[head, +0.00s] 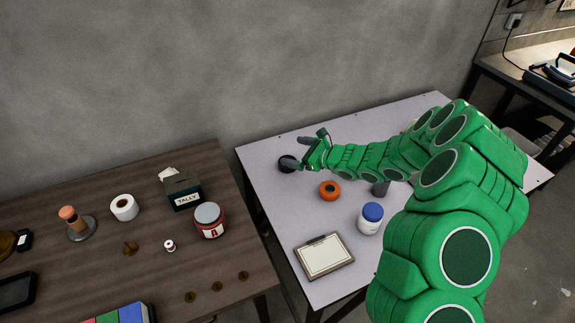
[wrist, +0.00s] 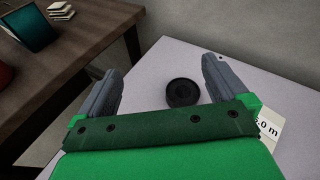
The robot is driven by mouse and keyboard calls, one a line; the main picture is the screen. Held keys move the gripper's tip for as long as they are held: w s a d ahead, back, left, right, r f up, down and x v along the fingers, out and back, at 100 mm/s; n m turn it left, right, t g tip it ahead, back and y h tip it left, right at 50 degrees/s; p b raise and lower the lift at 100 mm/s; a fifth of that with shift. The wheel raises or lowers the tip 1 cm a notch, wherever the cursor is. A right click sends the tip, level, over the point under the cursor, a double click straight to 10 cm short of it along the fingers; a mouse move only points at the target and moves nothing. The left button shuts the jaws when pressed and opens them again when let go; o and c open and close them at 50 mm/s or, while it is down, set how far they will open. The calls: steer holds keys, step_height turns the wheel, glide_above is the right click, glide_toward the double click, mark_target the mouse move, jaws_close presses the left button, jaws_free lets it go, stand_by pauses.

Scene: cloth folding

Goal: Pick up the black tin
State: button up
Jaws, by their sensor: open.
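The black tin (head: 287,164) is a small, round, dark container on the light grey table, near its far left corner. In the wrist view the tin (wrist: 183,93) lies between my two grey fingers, a little beyond them, with space on both sides. My gripper (head: 303,150) is open and empty, close to the tin in the head view. In the wrist view my gripper's fingers (wrist: 163,85) are spread wide apart. The fingers do not appear to touch the tin. In the head view part of the tin is hidden behind a finger.
A white label (wrist: 268,129) shows beside my gripper. A dark wooden table (head: 130,280) with several objects stands left. The wall is behind.

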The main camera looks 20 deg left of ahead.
mark_target(283, 169)
steer(key=w+d+f+m, duration=0.1)
steer(key=f, duration=0.2)
steer(key=w+f+m+t+h, duration=0.1)
steer(key=f, duration=0.2)
steer(key=w+d+f+m, duration=0.1)
steer(key=f, duration=0.2)
steer(key=shift+d+f+m+t+h, duration=0.3)
steer(key=shift+d+f+t, duration=0.05)
steer(key=shift+t, duration=0.05)
steer(key=shift+w+f, duration=0.15)
steer(key=shift+x, duration=1.35)
steer(key=a, duration=0.1)
steer(key=a+f, duration=0.1)
steer(key=a, duration=0.1)
steer(key=shift+w, duration=0.15)
steer(key=shift+x, duration=0.95)
steer(key=shift+w+r, duration=0.15)
steer(key=c, duration=1.3)
